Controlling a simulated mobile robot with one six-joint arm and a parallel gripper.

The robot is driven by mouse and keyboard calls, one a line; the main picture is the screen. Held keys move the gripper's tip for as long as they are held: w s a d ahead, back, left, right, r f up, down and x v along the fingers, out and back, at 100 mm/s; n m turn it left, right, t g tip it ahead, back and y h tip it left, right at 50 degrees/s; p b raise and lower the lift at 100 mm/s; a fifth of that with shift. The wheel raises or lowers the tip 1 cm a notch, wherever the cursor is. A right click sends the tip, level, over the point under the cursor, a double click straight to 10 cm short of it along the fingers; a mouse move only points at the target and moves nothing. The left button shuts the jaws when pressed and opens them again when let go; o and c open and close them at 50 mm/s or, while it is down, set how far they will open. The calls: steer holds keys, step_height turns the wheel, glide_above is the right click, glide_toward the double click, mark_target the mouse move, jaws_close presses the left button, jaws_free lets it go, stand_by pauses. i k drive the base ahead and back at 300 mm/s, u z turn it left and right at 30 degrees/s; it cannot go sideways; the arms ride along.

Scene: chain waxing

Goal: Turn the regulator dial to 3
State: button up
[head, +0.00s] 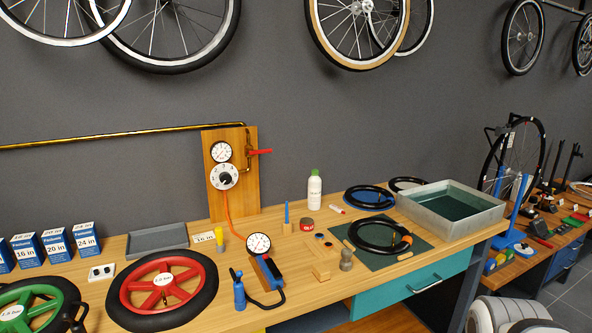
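The regulator dial (225,177) is a round white face with a dark knob at its centre and small marks round the rim. It is mounted on an upright wooden board (233,203) against the grey wall, left of the picture's middle. The marks and the knob's pointer are too small to read, so I cannot tell the setting. A white pressure gauge (221,152) sits just above the dial. My gripper is not in view; only pale rounded parts, probably of my own arm, show at the bottom right edge.
A red lever (260,152) sticks out right of the gauge, by a brass pipe (110,136). An orange hose (230,221) hangs below the dial. On the workbench in front stand a floor pump gauge (258,245), a red wheel (163,284) and a white bottle (314,192).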

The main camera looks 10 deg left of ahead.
mark_target(224, 178)
steer(key=u, duration=0.15)
steer(key=i, duration=1.05)
steer(key=u, duration=0.75)
steer(key=i, duration=0.35)
steer(key=u, duration=0.35)
